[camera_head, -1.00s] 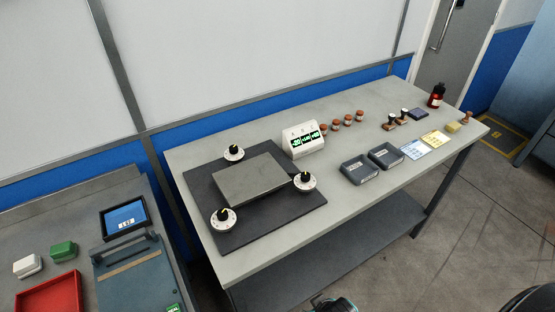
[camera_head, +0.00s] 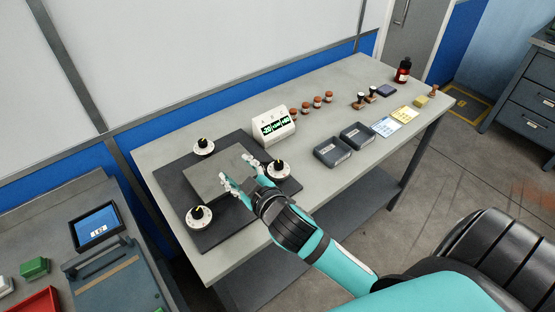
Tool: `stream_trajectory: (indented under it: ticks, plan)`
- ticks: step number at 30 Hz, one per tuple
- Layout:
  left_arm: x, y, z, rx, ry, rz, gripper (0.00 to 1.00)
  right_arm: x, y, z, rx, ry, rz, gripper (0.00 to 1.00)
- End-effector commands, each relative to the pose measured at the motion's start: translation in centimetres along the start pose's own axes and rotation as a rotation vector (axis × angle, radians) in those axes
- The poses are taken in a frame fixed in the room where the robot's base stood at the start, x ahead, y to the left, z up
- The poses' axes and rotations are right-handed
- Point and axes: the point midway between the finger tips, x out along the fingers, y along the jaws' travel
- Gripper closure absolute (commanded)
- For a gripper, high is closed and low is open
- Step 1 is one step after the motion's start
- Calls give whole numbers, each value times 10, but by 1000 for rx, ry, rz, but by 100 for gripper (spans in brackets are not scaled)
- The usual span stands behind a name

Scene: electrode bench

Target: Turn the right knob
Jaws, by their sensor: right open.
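The right knob (camera_head: 278,168) is a black knob with a pale mark on a white round dial, at the right side of the dark mat (camera_head: 183,184). Two like knobs sit on the mat, one at the back (camera_head: 203,146) and one at the front left (camera_head: 199,214). A grey plate (camera_head: 212,181) lies between them. My right gripper (camera_head: 239,172) is open and empty, its fingers over the right part of the plate, just left of the right knob and apart from it as far as I can tell. My left gripper is not in view.
A white display box (camera_head: 273,127) with green digits stands behind the right knob. Two dark trays (camera_head: 333,152) (camera_head: 357,136), several brown-capped jars (camera_head: 306,108) and a red bottle (camera_head: 403,70) are farther right. A side bench (camera_head: 60,225) stands at left.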

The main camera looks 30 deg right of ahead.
Motion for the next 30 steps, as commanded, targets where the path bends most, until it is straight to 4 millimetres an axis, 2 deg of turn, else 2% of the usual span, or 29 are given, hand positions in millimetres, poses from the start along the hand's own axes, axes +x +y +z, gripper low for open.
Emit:
stream_trajectory:
  ticks: [1, 2, 3, 6, 9, 12, 14, 16, 17, 19, 20, 22, 24, 27, 30]
  plan:
    - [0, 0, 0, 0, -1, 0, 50, 10, 9, -37, -63, 137, 28, 50]
    - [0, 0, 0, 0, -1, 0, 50, 14, 13, -60, -106, 225, 43, 50]
    - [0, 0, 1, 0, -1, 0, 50, 16, 15, -93, -173, 353, 59, 50]
    - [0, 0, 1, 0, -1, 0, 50, 7, 7, -175, -385, 703, 69, 50]
    - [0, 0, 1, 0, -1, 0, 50, -15, -20, -229, -643, 1026, 22, 50]
    - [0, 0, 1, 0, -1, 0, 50, -36, -55, -246, -941, 1290, -89, 50]
    - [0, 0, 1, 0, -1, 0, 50, -42, -72, -238, -1135, 1407, -188, 50]
    - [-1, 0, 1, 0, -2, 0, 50, -41, -83, -216, -1371, 1496, -335, 50]
    - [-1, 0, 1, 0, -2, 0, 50, -38, -84, -202, -1475, 1515, -409, 50]
    - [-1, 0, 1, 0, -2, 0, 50, -26, -73, -166, -1710, 1511, -604, 50]
    - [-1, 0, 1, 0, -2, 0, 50, -19, -62, -150, -1808, 1486, -696, 50]
    - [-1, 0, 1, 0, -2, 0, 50, -4, -26, -113, -2006, 1379, -922, 50]
    - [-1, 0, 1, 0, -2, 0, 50, 5, 21, -83, -2153, 1220, -1140, 50]
    - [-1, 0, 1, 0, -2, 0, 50, 8, 89, -55, -2262, 966, -1398, 50]
    - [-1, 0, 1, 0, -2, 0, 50, 2, 138, -41, -2289, 765, -1569, 50]
